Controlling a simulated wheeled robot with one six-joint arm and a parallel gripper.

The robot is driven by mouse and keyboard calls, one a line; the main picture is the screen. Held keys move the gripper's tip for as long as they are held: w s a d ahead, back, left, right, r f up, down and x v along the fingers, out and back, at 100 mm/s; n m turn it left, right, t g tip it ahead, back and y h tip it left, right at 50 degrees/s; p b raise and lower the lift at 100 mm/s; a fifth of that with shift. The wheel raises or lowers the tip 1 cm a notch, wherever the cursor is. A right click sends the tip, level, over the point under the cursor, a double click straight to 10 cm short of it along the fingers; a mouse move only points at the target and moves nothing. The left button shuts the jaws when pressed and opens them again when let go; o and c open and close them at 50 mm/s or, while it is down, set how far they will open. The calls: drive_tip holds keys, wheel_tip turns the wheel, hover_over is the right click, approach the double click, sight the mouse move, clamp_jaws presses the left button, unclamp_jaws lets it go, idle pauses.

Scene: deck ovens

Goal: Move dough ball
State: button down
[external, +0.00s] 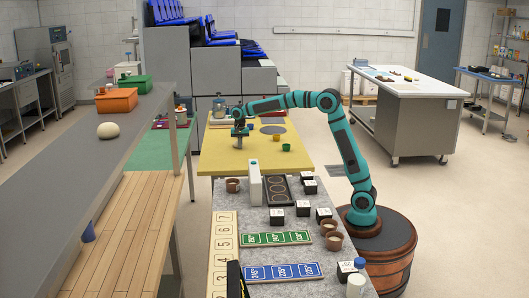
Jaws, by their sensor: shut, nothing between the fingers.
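A pale, round dough ball (108,131) rests on the long grey shelf (75,165) at the left. My gripper (240,136) is shut and empty, low over the far left part of the yellow table (225,160). It is well to the right of the dough ball and apart from it. The fingertips are small in this view, and I cannot tell whether they touch the table.
An orange box (117,101) and a green box (136,83) stand behind the dough ball. Small yellow and green cups (286,147) stand right of my gripper. The grey counter (250,225) in front holds cups, black-and-white blocks and number boards. The yellow table's front is mostly clear.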

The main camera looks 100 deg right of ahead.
drive_tip(key=d, duration=0.6)
drive_tip(key=shift+d, duration=0.25)
drive_tip(key=shift+a, duration=0.1)
drive_tip(key=shift+a, duration=0.55)
drive_tip(key=a, duration=0.3)
drive_tip(key=shift+r, duration=0.4)
wheel_tip(320, 180, up, 9)
drive_tip(key=shift+d+r, duration=0.1)
drive_tip(key=shift+d, duration=0.05)
